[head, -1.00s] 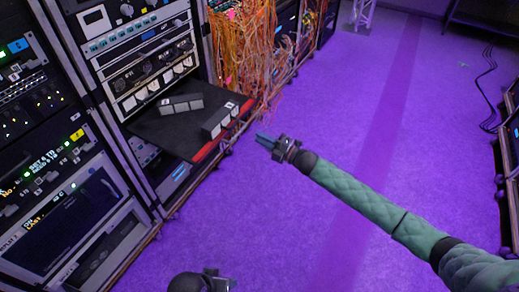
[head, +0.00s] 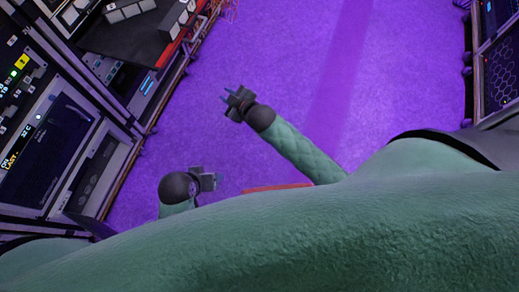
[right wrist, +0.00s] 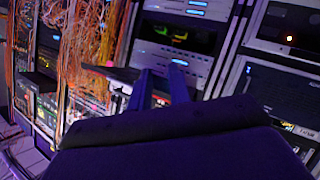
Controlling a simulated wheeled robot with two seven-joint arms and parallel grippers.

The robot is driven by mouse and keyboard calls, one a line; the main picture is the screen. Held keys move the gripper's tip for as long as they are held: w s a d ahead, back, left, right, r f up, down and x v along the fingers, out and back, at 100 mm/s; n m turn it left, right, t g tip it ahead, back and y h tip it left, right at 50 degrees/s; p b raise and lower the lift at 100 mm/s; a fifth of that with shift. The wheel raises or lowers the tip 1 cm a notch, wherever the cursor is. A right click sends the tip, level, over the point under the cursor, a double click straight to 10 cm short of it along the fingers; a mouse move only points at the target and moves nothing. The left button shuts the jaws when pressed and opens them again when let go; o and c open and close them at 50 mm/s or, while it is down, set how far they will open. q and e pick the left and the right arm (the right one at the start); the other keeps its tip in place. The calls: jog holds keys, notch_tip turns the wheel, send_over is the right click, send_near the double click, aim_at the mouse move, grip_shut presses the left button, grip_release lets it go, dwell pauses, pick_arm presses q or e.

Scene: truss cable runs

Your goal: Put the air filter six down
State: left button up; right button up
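No block can be read as air filter six. Two pale grey segmented blocks, a left one (head: 126,10) and a right one (head: 174,22), rest on a dark pull-out shelf (head: 125,42) at the top left of the head view; the upper edge cuts off part of the scene. My right gripper (head: 226,94) is over the purple floor, below and right of the shelf and apart from it. Its two fingers also show in the right wrist view (right wrist: 160,86), parted with nothing between them. My left gripper (head: 209,181) is low in the head view; its finger gap is unclear.
Equipment racks (head: 60,125) line the left side, and another rack (head: 497,70) stands at the right. Orange cables (right wrist: 90,45) hang in a rack in the right wrist view. The purple floor (head: 300,60) between the racks is clear.

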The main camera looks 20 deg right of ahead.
jog(key=s+d+f+m+g+h, duration=0.1)
jog(key=s+m+g, duration=0.3)
jog(key=s, duration=0.8)
jog(key=s+d+f+m+g+h, duration=0.1)
jog(key=s+m+g, duration=0.3)
jog(key=s, duration=0.9)
jog(key=shift+s+d, duration=0.3)
jog(key=shift+d, duration=0.6)
